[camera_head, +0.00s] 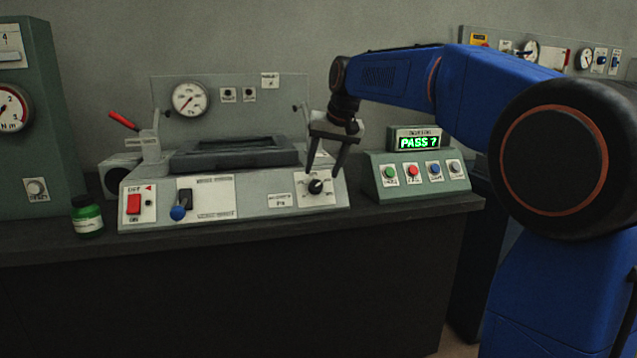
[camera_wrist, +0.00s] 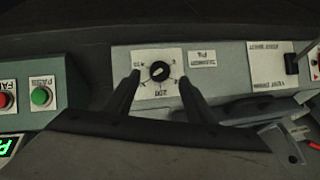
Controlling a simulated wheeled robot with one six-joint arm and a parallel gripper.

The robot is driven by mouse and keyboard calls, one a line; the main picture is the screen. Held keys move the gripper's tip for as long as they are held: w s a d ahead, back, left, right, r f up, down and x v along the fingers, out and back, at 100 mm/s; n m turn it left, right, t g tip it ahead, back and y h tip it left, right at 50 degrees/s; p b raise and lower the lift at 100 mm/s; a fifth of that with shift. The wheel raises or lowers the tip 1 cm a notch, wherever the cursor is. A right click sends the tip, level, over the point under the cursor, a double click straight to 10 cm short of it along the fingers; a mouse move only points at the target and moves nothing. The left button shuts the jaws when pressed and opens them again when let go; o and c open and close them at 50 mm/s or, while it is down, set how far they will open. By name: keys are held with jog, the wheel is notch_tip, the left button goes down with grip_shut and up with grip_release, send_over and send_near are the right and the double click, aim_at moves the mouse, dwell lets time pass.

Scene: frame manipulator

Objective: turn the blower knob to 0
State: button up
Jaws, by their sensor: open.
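The black blower knob (camera_head: 316,187) sits on a white dial plate at the right of the grey machine's sloped front panel. In the wrist view, upside down, the knob (camera_wrist: 160,71) has a pale pointer mark; the plate reads 200 on one side, and its other figures are too small to read surely. A small label plate (camera_head: 280,200) is beside it. My gripper (camera_head: 322,170) is open and empty, pointing down above the knob. In the wrist view its fingers stand either side of the knob, with a gap to each.
The green box (camera_head: 420,178) with several coloured buttons and a lit PASS ? display (camera_head: 419,142) stands close on the right. A grey frame (camera_head: 235,157) lies behind.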

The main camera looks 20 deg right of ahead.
aim_at(317, 186)
jog(key=shift+x, duration=2.95)
jog(key=c, duration=1)
